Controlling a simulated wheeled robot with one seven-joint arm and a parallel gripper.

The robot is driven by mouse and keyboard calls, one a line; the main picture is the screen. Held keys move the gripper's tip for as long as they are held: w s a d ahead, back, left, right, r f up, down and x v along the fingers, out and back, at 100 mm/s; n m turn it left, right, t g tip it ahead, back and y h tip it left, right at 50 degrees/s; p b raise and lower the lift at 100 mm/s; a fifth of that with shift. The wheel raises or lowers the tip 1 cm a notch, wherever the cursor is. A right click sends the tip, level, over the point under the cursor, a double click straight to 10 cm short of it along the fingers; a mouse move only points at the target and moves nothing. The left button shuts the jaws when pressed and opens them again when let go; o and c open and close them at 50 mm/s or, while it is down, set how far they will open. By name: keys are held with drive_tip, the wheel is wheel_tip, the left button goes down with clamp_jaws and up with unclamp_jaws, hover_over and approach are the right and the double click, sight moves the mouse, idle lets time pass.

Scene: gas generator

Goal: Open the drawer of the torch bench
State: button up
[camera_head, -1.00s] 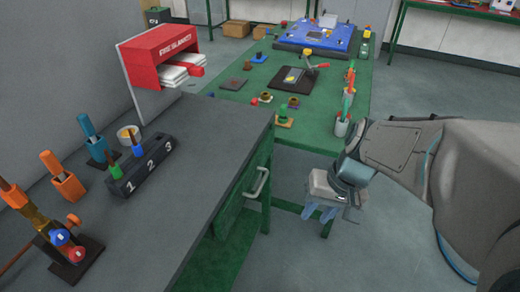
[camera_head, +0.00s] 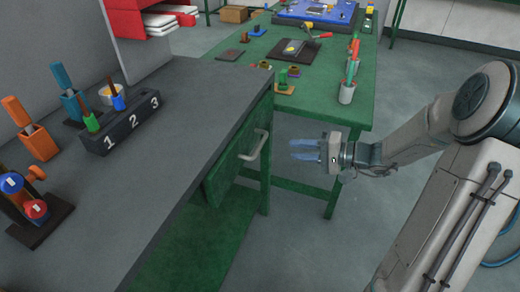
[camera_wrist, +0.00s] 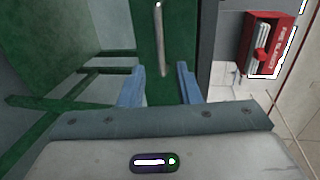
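The torch bench (camera_head: 190,130) has a dark grey top and a green frame. Its green drawer front (camera_head: 232,165) faces right in the head view and carries a pale bar handle (camera_head: 257,146). The drawer looks closed. My gripper (camera_head: 292,150) is to the right of the handle, a short gap away, with its blue fingers pointing at the bench. In the wrist view the fingers (camera_wrist: 158,88) are spread apart and empty. The handle (camera_wrist: 160,38) shows upright in that view, ahead of the fingers and between their lines, on the drawer front (camera_wrist: 181,50).
On the bench top stand a black numbered block (camera_head: 125,125), an orange holder (camera_head: 33,135), a blue holder (camera_head: 72,98) and a torch stand (camera_head: 35,205). A red fire blanket box (camera_head: 128,20) is behind. A green table (camera_head: 318,92) with parts stands beyond my gripper.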

sight(260, 145)
drive_tip(key=b+x, duration=0.1)
drive_tip(key=x, duration=1.1)
drive_tip(key=shift+a, duration=0.15)
drive_tip(key=shift+s, duration=0.1)
clamp_jaws()
